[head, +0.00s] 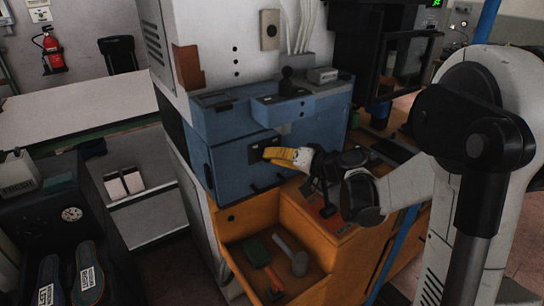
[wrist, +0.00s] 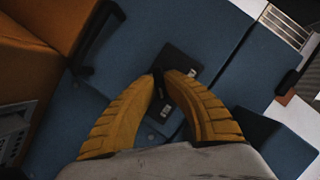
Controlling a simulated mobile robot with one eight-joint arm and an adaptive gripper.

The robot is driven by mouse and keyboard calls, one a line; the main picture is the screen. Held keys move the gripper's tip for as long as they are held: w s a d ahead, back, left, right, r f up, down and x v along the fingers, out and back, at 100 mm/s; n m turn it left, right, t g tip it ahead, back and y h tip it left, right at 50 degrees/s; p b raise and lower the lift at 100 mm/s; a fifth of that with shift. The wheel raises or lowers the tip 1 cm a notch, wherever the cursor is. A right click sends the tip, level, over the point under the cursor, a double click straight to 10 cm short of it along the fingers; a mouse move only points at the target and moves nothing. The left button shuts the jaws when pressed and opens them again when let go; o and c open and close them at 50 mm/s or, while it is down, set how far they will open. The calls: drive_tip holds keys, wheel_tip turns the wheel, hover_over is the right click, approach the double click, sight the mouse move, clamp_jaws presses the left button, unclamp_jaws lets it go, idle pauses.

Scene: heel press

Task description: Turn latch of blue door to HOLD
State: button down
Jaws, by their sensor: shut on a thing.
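The blue door (head: 228,165) is the front panel of the blue press unit and stands closed as far as I can see. A black latch plate (head: 256,147) with small pale marks is on its upper right part. It also shows in the wrist view (wrist: 182,60). My gripper (head: 268,154) has yellow ribbed fingers and reaches the plate from the right. In the wrist view, my fingertips (wrist: 164,78) are closed together on the small dark latch (wrist: 158,82) in front of the plate. The fingers hide most of the latch, and I cannot read its setting.
A black bar handle (wrist: 98,32) is on the blue door, to one side of the latch. Below is an orange tray (head: 236,243) with a green brush and other tools. A blue control box (head: 283,104) with a black knob sits above. A dark cart (head: 35,210) holds insoles.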

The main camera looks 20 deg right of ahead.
drive_tip(key=c, duration=1.5)
unclamp_jaws()
drive_tip(key=v, duration=1.2)
drive_tip(key=shift+a, duration=0.1)
drive_tip(key=shift+a, duration=0.1)
drive_tip(key=s+a+f+n+g+h, duration=0.1)
drive_tip(key=s+a+f+g+h, duration=0.3)
drive_tip(key=s+a, duration=0.55)
drive_tip(key=s+d+h, duration=0.1)
drive_tip(key=s, duration=0.2)
drive_tip(key=s+d+n+h, duration=0.1)
drive_tip(key=s+h, duration=0.1)
drive_tip(key=s, duration=0.2)
drive_tip(key=s+d+f+g+h, duration=0.1)
drive_tip(key=s, duration=0.2)
drive_tip(key=shift+s+n+h, duration=0.25)
drive_tip(key=shift+n+h, duration=0.05)
drive_tip(key=shift+n, duration=0.1)
